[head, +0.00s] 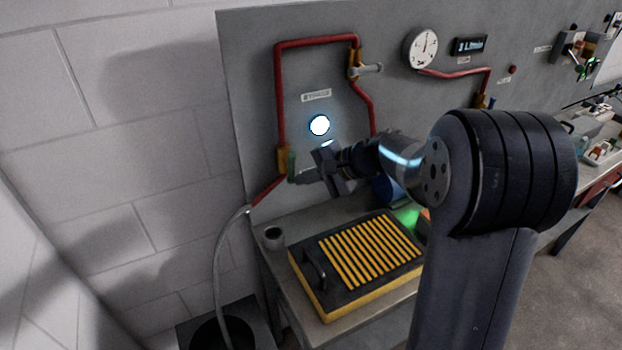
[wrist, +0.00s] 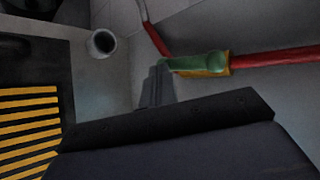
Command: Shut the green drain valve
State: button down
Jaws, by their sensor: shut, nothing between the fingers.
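The green drain valve handle (head: 291,164) is on the brass valve body (head: 283,160) at the lower left of the grey panel. In the wrist view the green handle (wrist: 196,62) lies over the brass body (wrist: 217,70), roughly along the line of the red pipe. My gripper (head: 302,176) is shut and empty, with its fingertips right beside the handle's lower end. In the wrist view my gripper (wrist: 158,75) points at the handle's left end. I cannot tell whether it touches. Part of the handle's lower end is hard to make out behind the fingers.
Red pipe (head: 280,100) runs up the panel to another valve (head: 362,66) at the top. A grey hose (head: 220,245) drops to a dark bin at the floor. A yellow-slotted black case (head: 310,293) and a small cup (head: 273,238) stand on the bench below my arm.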

jog(key=m+y+b, duration=0.2)
jog(key=y+b, duration=0.1)
jog(key=a+m+y+b, duration=0.1)
jog(key=m+y+b, duration=0.1)
jog(key=y+b, duration=0.1)
jog(key=s+a+f+m+t+y+b, duration=0.1)
jog(key=m+y+b, duration=0.1)
jog(key=y+b, duration=0.1)
jog(key=shift+a+f+m+y+b, duration=0.1)
jog(key=shift+m+y+b, duration=0.2)
jog(key=shift+m+b, duration=0.15)
dwell(1.2)
jog(key=shift+a, duration=0.15)
dwell(0.8)
dwell(1.2)
